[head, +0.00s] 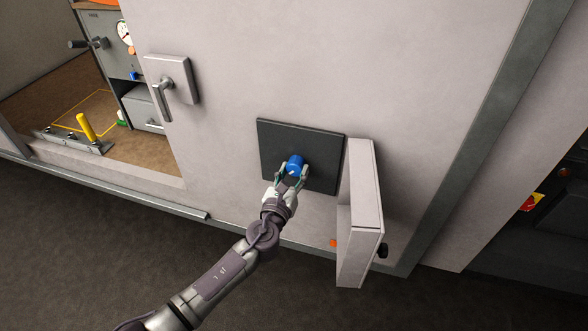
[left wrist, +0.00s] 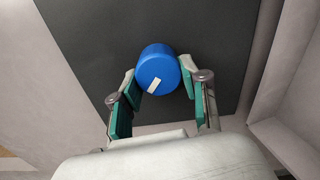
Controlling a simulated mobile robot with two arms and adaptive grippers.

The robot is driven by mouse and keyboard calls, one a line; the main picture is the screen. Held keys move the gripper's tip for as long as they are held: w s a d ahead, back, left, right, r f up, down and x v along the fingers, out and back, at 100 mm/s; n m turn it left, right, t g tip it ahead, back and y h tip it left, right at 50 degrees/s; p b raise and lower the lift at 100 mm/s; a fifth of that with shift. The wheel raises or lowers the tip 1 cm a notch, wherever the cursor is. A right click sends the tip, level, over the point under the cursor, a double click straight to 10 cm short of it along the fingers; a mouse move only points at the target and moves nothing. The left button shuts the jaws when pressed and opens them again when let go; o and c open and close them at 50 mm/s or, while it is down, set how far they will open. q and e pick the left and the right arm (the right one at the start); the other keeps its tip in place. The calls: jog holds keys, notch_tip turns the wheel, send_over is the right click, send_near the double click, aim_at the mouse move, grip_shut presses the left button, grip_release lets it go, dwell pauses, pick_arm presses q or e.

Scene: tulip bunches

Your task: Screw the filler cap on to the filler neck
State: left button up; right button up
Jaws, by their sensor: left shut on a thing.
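The blue filler cap (head: 295,164) is in front of the dark recessed panel (head: 270,135) in the wall. In the left wrist view the cap (left wrist: 158,68) shows a white mark on its face. My left gripper (head: 291,173) is shut on the cap, with one finger on each side of it (left wrist: 160,88). The filler neck cannot be seen; the cap and fingers cover that spot, so I cannot tell how the cap sits on it. My right gripper is not in view.
An open hatch door (head: 362,205) stands out from the wall just right of the panel. A door handle (head: 163,95) is on the wall at upper left. A yellow lever (head: 86,127) stands at far left. The floor in front is clear.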

pick_arm(q)
jog(key=shift+m+p, duration=0.35)
jog(key=shift+m, duration=0.95)
jog(key=shift+a+r+m+p, duration=0.1)
jog(key=shift+r+m+p, duration=0.05)
jog(key=shift+m+p, duration=0.7)
jog(key=shift+w+m+p, duration=0.1)
jog(key=shift+m+p, duration=0.55)
jog(key=shift+m, duration=0.6)
jog(key=shift+m+p, duration=0.35)
jog(key=shift+m, duration=0.25)
jog(key=shift+a+m, duration=0.1)
jog(key=shift+m, duration=0.4)
